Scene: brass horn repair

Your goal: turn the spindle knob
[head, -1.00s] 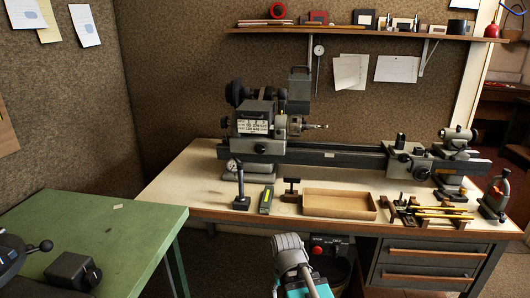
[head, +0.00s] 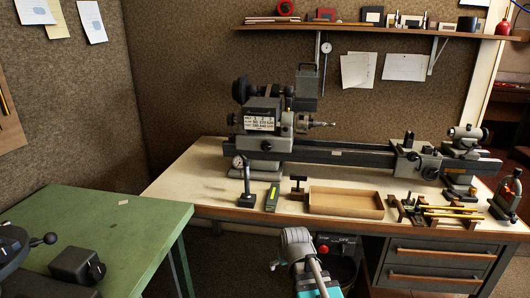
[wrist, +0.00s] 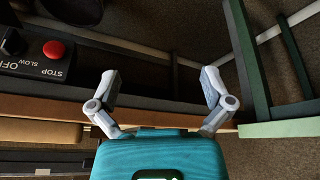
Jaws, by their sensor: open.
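The lathe (head: 345,153) stands on the back bench in the head view. Its grey headstock (head: 262,124) is at the left with a white label plate. A dark round knob-like part (head: 243,89) sits at the headstock's upper left; I cannot tell for sure that it is the spindle knob. The chuck (head: 303,123) points right. My gripper (wrist: 160,88) is open and empty in the wrist view, its two grey fingers wide apart. It is away from the lathe, near the bench's front edge. In the head view, only my arm shows, low in the middle.
A red stop button (wrist: 54,49) is on a dark panel under the bench; it also shows in the head view (head: 323,249). A wooden tray (head: 345,213), a small stand (head: 246,199) and several tools line the bench front. A green table (head: 130,222) is at left.

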